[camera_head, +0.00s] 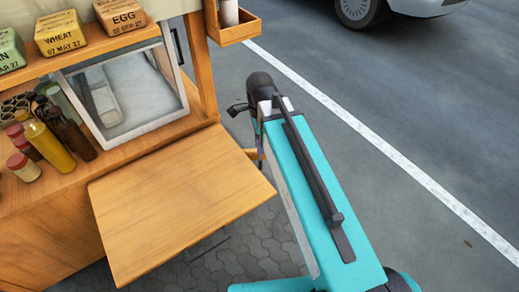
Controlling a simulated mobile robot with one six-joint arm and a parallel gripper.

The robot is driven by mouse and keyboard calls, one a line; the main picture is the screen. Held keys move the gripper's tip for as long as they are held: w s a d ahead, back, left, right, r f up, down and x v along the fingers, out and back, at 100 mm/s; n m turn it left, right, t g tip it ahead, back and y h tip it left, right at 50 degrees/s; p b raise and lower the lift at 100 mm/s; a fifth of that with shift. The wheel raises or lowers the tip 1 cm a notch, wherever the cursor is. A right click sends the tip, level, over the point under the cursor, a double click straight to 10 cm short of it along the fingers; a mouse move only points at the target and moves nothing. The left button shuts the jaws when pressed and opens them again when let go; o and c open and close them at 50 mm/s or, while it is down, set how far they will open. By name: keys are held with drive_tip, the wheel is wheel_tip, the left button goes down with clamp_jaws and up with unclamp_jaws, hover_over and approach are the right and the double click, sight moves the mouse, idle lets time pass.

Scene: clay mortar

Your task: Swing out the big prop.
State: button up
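A wooden flap shelf (180,200) juts out level from the front of the wooden cart. A small piece of wood (251,154) shows past the shelf's right edge, close to my arm; I cannot tell whether it is the big prop. The space under the shelf is hidden by its top. My teal arm reaches from the lower right to the shelf's right side. My gripper (238,109) is at its far end, small and dark, beside the cart's corner post. It appears apart from the post. Its fingers are too small to tell open from shut.
The cart counter holds a glass-fronted case (125,95), several bottles including a yellow one (50,147), and labelled tins (60,33) on a rack. A small wooden box (235,27) hangs at the cart's corner. Road lies to the right, with a parked car (390,8) at the top.

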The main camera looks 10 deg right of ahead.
drive_tip(key=shift+r, duration=1.1)
